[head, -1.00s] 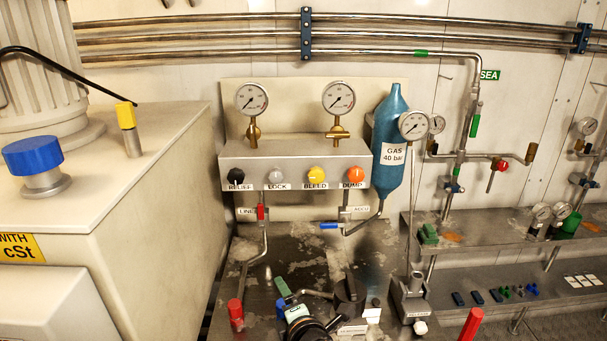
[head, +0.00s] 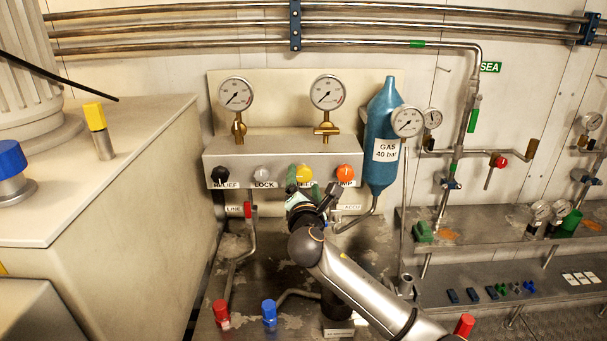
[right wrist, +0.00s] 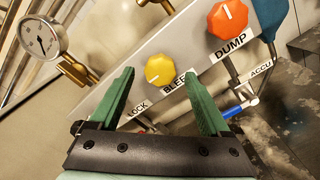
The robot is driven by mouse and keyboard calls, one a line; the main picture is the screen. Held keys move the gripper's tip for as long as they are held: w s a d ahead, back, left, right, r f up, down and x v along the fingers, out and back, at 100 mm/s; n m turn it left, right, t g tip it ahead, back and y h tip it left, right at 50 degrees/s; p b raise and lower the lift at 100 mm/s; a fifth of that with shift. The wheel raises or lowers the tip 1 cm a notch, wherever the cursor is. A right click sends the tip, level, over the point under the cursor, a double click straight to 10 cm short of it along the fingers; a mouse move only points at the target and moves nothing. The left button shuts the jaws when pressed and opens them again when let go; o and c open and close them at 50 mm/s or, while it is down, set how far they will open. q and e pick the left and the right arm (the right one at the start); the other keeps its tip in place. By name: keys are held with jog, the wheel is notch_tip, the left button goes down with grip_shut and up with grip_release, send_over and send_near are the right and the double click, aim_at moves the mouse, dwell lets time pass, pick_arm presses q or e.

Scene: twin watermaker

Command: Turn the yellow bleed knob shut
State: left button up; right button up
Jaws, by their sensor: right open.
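The yellow bleed knob (head: 304,173) sits on the front of the grey valve block (head: 285,149), between the grey LOCK knob (head: 264,173) and the orange DUMP knob (head: 345,173). My right gripper (head: 304,188) is just below and in front of the yellow knob, partly covering the BLEED label. In the right wrist view the yellow knob (right wrist: 160,70), with a white mark, shows beyond and between the two green fingertips (right wrist: 168,80). The fingers are apart and nothing is between them that I can see gripped. My left gripper is not in view.
The black RELIEF knob (head: 220,177) is at the block's left end. Two gauges (head: 327,92) stand above the block. A blue gas bottle (head: 383,150) is close on the right. Red (head: 221,313) and blue (head: 270,313) handles stand below.

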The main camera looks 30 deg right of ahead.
aim_at(304, 177)
jog(key=shift+x, duration=1.55)
jog(key=shift+c, duration=0.3)
grip_shut()
